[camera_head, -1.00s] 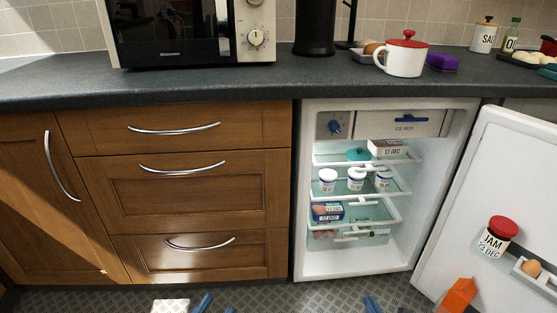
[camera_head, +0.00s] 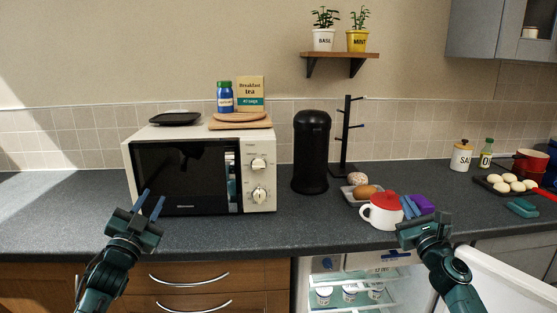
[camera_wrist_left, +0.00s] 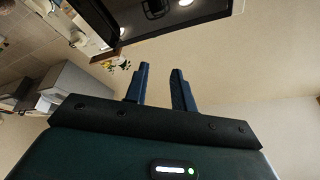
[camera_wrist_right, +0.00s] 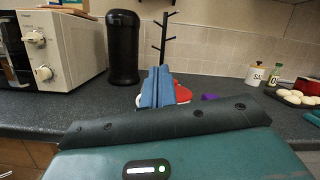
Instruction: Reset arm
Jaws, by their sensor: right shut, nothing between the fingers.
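My left gripper (camera_head: 149,204) is raised in front of the microwave in the head view. Its two blue fingers stand apart with nothing between them, and they also show apart in the left wrist view (camera_wrist_left: 159,88). My right gripper (camera_head: 409,207) is raised in front of the counter, close to the white mug with the red lid (camera_head: 382,211) in the picture. Its fingers are together and empty in the right wrist view (camera_wrist_right: 157,88), where they hide part of the mug.
The microwave (camera_head: 187,178) stands on the dark counter (camera_head: 300,228). A black canister (camera_head: 311,152) and a mug tree (camera_head: 346,140) stand behind the mug. A purple sponge (camera_head: 424,203) lies beside it. The fridge door (camera_head: 510,285) is open below, near my right arm.

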